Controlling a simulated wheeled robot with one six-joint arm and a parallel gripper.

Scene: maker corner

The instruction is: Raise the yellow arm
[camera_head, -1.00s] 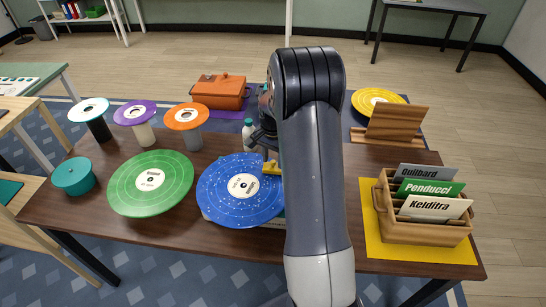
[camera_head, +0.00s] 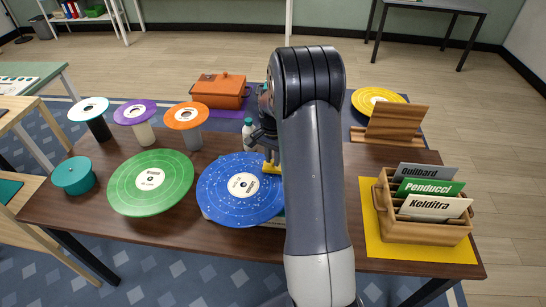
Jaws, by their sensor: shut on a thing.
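A blue speckled record (camera_head: 228,205) with a white label lies on a low player near the table's front middle. A small part of the yellow arm (camera_head: 270,168) shows at the record's right edge, beside my arm. My gripper (camera_head: 268,158) is at this yellow piece and shut on it. My own dark arm covers most of the gripper, the rest of the yellow arm and the right side of the player. I cannot tell how high the yellow arm stands above the record.
A green record (camera_head: 150,183) and a teal pot (camera_head: 75,176) are at left. Several discs on cups stand behind. A white bottle (camera_head: 248,131) stands close behind my gripper. A wooden crate (camera_head: 424,232) with name cards is at right.

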